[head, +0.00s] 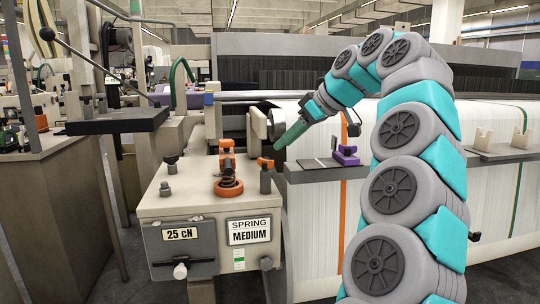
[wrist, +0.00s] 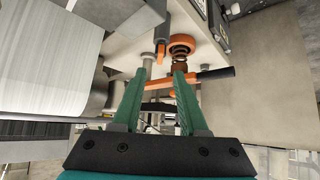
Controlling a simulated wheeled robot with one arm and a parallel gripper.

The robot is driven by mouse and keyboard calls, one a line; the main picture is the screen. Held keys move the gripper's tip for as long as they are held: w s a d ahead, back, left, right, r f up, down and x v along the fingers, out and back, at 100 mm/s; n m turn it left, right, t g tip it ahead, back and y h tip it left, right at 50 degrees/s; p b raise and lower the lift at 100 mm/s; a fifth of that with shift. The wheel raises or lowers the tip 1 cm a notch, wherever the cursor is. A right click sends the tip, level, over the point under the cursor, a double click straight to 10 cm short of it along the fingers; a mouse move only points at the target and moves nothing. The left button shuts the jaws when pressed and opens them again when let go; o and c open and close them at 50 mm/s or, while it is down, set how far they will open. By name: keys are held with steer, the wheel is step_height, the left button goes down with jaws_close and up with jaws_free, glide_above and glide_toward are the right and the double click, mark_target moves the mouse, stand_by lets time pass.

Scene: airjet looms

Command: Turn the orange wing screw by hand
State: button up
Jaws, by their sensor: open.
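The orange wing screw (head: 265,162) sits on top of a dark post at the right rear of the beige box's top. My gripper (head: 279,147) reaches in from the right, with its green fingers just above and to the right of the screw. In the wrist view my gripper (wrist: 162,72) is open, with a finger on each side. The wing screw (wrist: 157,84) and its grey post appear between the fingers, nearer the left one. I cannot tell whether either finger touches the screw.
An orange ring and spring (head: 228,186) stand beside the screw on the beige box (head: 190,205); the ring also shows in the wrist view (wrist: 182,42). A purple clamp (head: 345,156) is on the rail at right. White yarn sheets (head: 325,220) hang below it.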

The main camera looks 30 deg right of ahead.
mark_target(269, 161)
steer(key=shift+x, duration=3.85)
jaws_close()
